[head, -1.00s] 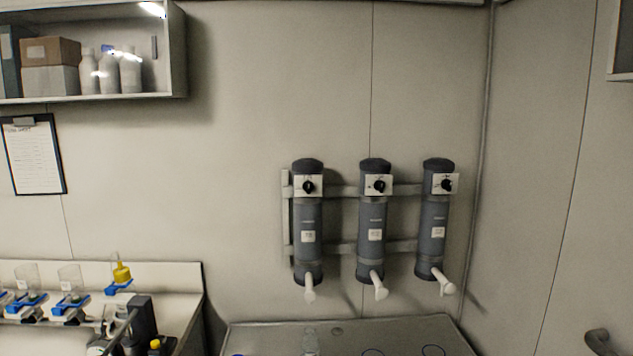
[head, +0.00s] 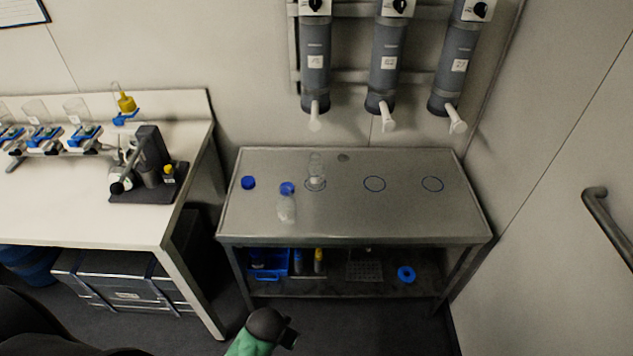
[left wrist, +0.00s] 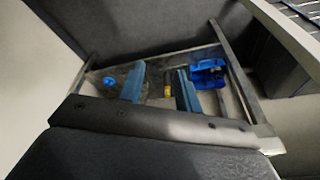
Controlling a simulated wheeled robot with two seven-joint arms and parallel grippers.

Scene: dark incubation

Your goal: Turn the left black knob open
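Three grey cylinders hang on the wall in the head view. The left black knob (head: 315,4) is on the left cylinder (head: 315,62), cut by the top edge; its setting is hard to read. This cylinder's white spout (head: 315,115) points down above a clear open vessel (head: 316,172) standing at the left blue ring on the steel table (head: 390,218). In the left wrist view my left gripper (left wrist: 160,92) shows two bluish fingers apart with nothing between them, far from the knob. Part of my arm shows at the bottom of the head view. My right gripper is not in view.
A clear bottle with a blue top (head: 286,205) and a loose blue cap (head: 248,183) are on the steel table. Its lower shelf holds a blue tray (head: 268,262) and a blue ring (head: 406,274). A white bench (head: 80,215) stands left. A wall handle (head: 608,222) is right.

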